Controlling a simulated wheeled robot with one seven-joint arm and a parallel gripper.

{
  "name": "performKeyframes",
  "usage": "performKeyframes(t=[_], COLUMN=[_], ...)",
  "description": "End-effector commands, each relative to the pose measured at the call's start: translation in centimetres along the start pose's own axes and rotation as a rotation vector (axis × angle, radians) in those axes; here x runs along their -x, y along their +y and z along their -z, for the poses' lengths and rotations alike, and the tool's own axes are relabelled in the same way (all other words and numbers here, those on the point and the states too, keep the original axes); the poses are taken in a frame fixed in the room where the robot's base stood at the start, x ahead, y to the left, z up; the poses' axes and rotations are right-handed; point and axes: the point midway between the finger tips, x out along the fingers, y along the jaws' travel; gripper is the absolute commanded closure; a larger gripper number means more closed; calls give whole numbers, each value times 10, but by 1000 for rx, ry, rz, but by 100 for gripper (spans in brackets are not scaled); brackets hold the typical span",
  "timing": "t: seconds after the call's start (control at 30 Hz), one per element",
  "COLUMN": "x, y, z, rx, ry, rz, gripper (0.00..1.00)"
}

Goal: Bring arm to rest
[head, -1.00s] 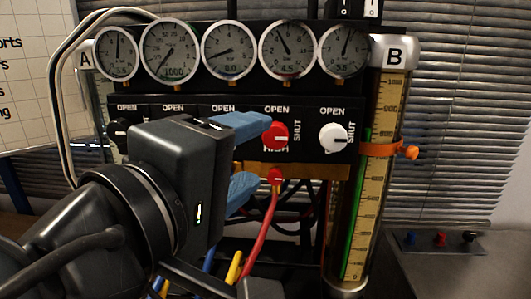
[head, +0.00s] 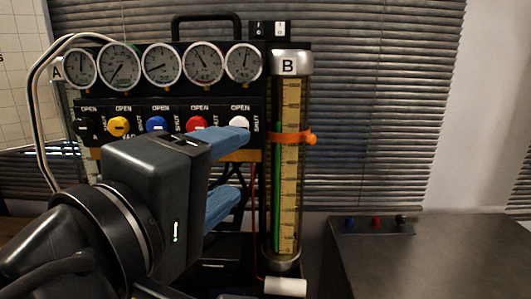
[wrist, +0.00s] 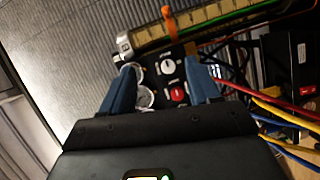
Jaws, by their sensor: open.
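My gripper (head: 238,165) is open, with two blue fingers one above the other and nothing between them. In the head view its upper finger overlaps the lower edge of the panel near the red knob (head: 196,123) and white knob (head: 239,124). The wrist view shows open space between the fingertips (wrist: 161,67), with the white knob (wrist: 168,66) and red knob (wrist: 178,93) beyond. The yellow knob (head: 118,126), blue knob (head: 157,123) and black knob (head: 87,125) sit further left. My arm hides the rig's lower left.
Several round gauges (head: 204,63) line the top of the rig. The tall column marked B (head: 290,170) with an orange clamp (head: 290,137) stands at its right. A grey bench (head: 440,255) with a small switch box (head: 372,226) is further right. Hoses (wrist: 285,112) hang below the panel.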

Motion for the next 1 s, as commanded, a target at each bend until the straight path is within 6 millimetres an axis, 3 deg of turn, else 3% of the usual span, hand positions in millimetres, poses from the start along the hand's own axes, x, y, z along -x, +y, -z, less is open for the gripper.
performKeyframes(t=[0.37, 0.57, 0.77, 1.0], x=[-20, -35, -50, -56], y=[-36, -69, -119, -200], z=[-11, -24, -51, -110], rx=[24, 34, 29, -50], ry=[56, 106, 179, 291], rz=[8, 26, 72, 193], gripper=[39, 39, 39, 39])
